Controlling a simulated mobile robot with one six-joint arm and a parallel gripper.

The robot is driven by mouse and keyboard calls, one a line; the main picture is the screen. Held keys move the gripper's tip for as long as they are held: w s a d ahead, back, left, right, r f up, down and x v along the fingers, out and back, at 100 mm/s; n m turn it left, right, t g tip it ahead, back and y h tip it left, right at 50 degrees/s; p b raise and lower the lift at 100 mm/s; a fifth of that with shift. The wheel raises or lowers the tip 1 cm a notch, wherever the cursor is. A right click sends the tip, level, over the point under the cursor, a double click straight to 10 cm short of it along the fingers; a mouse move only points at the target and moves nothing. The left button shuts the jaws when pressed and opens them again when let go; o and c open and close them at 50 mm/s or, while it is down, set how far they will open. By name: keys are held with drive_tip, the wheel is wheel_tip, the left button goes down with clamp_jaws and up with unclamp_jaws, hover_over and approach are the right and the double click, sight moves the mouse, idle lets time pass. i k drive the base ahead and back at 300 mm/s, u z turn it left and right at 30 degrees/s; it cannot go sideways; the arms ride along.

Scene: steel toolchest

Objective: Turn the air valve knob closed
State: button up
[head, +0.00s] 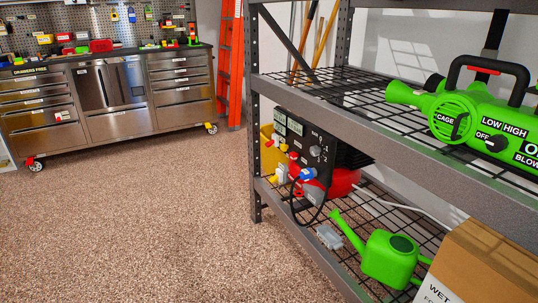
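On the lower shelf stands a red machine (342,183) with a black front panel (300,142). A small grey knob (316,151) sits on that panel, with white marks like 0, 1 and 2 beside it. Lower on the panel are yellow, red and blue fittings, including a blue one (307,173). I cannot tell which of these, if any, is the air valve knob, nor how it is turned. The green blower (470,112) on the upper shelf has a black knob (496,143) with the labels OFF, LOW and HIGH. My gripper is not in view.
The grey steel rack (420,150) has a post (254,110) at its left corner. A green watering can (388,257) and a cardboard box (485,265) share the lower shelf. A steel toolchest (110,95) and orange ladder (230,60) stand behind. The speckled floor (150,220) is clear.

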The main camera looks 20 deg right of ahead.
sight(294, 156)
drive_tip(key=u, duration=0.85)
drive_tip(key=i, duration=0.9)
drive_tip(key=u, duration=0.55)
